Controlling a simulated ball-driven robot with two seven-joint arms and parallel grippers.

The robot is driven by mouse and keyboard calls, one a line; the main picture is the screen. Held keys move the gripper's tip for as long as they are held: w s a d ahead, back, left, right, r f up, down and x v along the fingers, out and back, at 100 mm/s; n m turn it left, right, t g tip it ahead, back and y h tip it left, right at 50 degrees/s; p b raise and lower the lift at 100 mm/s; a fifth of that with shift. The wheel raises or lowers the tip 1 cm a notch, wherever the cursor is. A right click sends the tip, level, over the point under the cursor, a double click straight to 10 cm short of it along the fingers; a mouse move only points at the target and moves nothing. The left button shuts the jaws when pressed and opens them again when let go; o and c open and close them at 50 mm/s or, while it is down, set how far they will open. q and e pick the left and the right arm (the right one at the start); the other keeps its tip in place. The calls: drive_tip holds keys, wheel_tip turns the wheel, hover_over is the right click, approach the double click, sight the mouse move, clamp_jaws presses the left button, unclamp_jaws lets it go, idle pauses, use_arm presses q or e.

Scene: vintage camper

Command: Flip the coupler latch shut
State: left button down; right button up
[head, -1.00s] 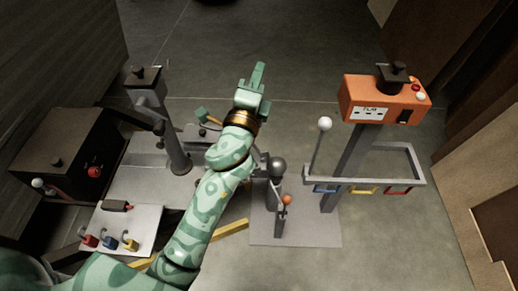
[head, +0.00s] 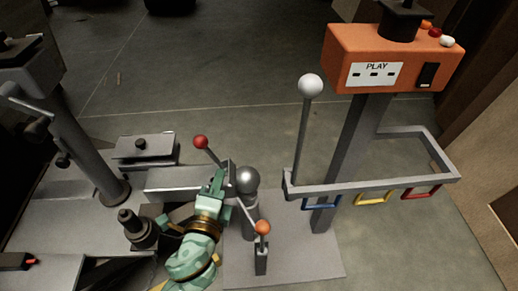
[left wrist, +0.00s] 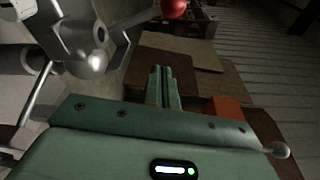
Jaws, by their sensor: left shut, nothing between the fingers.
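The coupler latch is a thin lever with a red ball knob (head: 200,142), tilted up and left from the grey coupler (head: 185,180). In the left wrist view the red knob (left wrist: 174,8) is at the top edge, with its arm running down left to grey metal parts. A grey hitch ball (head: 248,180) stands just right of the coupler's end. My left gripper (head: 218,182) is shut and empty beside the coupler's end, below the knob in the picture. Its fingers (left wrist: 163,85) are together in the wrist view; I cannot tell whether they touch anything. My right gripper is not in view.
A short lever with an orange knob (head: 262,227) stands in front of the hitch ball. A tall white-knobbed lever (head: 310,86) and an orange box (head: 390,62) on a post stand to the right. A dark post (head: 75,140) stands left. The floor behind is open.

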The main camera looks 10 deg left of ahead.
sight(213, 156)
use_arm(q)
drive_tip(key=shift+r, duration=0.15)
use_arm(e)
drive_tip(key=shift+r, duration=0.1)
use_arm(q)
drive_tip(key=w+a, duration=0.4)
drive_tip(key=w, duration=0.4)
drive_tip(key=shift+w+a+r+p, duration=0.15)
drive_tip(key=shift+w+p, duration=0.05)
drive_tip(key=shift+p, duration=0.1)
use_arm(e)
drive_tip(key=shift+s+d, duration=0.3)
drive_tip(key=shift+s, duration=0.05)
use_arm(q)
drive_tip(key=shift+a, duration=0.1)
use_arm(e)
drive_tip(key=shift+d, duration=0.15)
